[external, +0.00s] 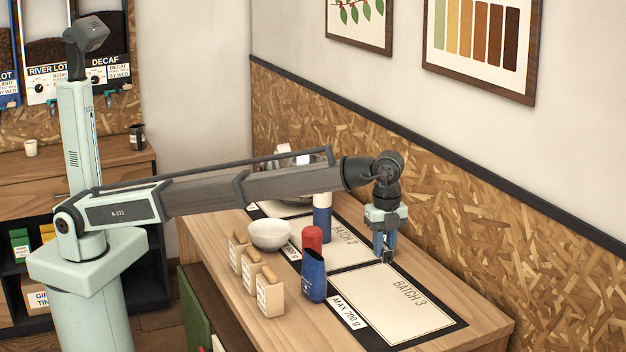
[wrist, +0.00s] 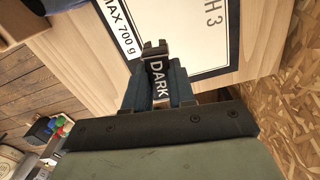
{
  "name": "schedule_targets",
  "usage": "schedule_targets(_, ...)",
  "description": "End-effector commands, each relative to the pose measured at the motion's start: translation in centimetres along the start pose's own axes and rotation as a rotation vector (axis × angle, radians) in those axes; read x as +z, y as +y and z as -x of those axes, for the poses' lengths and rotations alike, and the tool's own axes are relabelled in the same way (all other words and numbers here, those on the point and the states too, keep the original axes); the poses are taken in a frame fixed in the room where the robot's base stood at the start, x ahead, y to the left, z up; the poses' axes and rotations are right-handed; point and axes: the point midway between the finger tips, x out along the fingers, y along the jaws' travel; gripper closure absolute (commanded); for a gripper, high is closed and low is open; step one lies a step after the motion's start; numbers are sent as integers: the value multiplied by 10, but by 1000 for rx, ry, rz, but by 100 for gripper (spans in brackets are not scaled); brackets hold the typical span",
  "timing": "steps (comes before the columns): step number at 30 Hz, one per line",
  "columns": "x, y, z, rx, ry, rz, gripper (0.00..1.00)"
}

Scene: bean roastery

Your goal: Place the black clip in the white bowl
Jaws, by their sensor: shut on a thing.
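My gripper (external: 385,252) is above the mat near the border of the BATCH 2 and BATCH 3 areas. In the wrist view my gripper (wrist: 157,82) has its blue fingers shut on the black clip (wrist: 157,72), which bears the white word DARK. The clip is small and mostly hidden by the fingers in the external view. The white bowl (external: 269,235) stands upright on the table, well to the left of my gripper, beyond the bottles. It is not in the wrist view.
Several tan bags (external: 270,292) line the table's front edge. The BATCH 3 area (external: 395,305) is clear.

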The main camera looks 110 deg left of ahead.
Motion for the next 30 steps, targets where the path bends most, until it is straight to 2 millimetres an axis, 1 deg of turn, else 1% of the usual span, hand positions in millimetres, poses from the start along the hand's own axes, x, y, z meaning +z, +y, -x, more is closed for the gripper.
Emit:
schedule_targets(1, 16, 4, 0, -1, 1, 5, 100)
schedule_targets(5, 58, 11, 3, -1, 1, 18, 100)
schedule_targets(8, 97, 20, 4, -1, 0, 29, 100)
schedule_targets(9, 113, 24, 5, -1, 1, 34, 100)
schedule_targets(11, 139, 31, 6, -2, 1, 41, 100)
schedule_targets(12, 156, 35, 6, -2, 1, 47, 100)
schedule_targets(14, 181, 44, 7, -2, 1, 54, 100)
schedule_targets(15, 198, 49, 7, -2, 1, 60, 100)
schedule_targets(20, 263, 76, 7, -3, 1, 81, 100)
schedule_targets(21, 279, 84, 7, -3, 1, 85, 100)
schedule_targets(23, 302, 97, 6, -3, 1, 94, 100)
schedule_targets(24, 318, 105, 5, -3, 1, 100, 100)
schedule_targets(27, 353, 127, 3, -4, 1, 113, 100)
schedule_targets(30, 382, 148, 1, -3, 1, 125, 100)
